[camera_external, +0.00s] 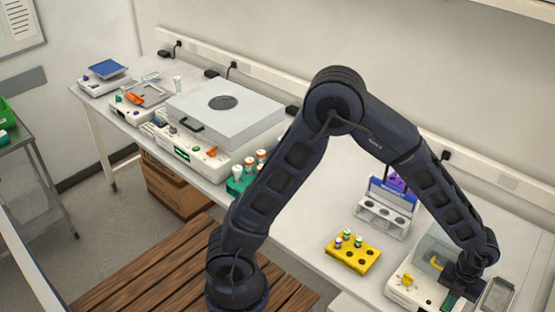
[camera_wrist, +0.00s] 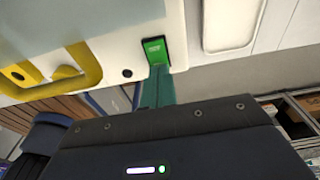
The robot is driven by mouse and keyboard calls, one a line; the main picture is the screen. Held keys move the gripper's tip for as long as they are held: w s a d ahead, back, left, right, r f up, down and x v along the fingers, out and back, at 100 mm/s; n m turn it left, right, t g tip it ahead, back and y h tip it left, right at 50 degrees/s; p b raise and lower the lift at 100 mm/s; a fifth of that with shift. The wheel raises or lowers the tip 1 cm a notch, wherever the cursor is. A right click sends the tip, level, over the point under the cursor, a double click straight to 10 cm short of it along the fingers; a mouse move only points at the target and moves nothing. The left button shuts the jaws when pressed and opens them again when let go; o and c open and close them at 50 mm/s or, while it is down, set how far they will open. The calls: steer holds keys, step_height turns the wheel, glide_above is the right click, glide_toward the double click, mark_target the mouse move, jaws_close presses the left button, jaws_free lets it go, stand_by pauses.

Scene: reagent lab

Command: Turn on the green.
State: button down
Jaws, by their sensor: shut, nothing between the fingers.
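A green rocker switch (camera_wrist: 155,50) in a dark frame sits on the edge of a cream device (camera_wrist: 115,45) in the wrist view. The same device (camera_external: 395,288) stands at the lower right in the external view, with a yellow handle (camera_external: 437,262) and a yellow knob (camera_external: 407,281). My gripper (camera_wrist: 158,80) is shut and empty. Its teal fingertips are right at the switch's lower edge; I cannot tell whether they touch it. In the external view my gripper (camera_external: 450,299) is low at the device's front right, and hides the switch there.
A yellow rack (camera_external: 352,258) with a few vials and a blue-and-white rack (camera_external: 383,212) stand left of the device. A metal tray (camera_external: 497,295) lies to its right. A large grey-lidded machine (camera_external: 225,115) and a green rack (camera_external: 240,184) are further left on the bench.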

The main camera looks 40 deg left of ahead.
steer(key=shift+f, duration=0.3)
steer(key=shift+s+f, duration=0.1)
steer(key=shift+f, duration=0.05)
stand_by(0.3)
steer(key=shift+w+r, duration=0.25)
steer(key=shift+w, duration=0.55)
step_height(320, 180, up, 14)
steer(key=w, duration=0.1)
steer(key=shift+w, duration=0.35)
steer(key=shift+s, duration=0.15)
stand_by(0.4)
steer(key=shift+s, duration=0.6)
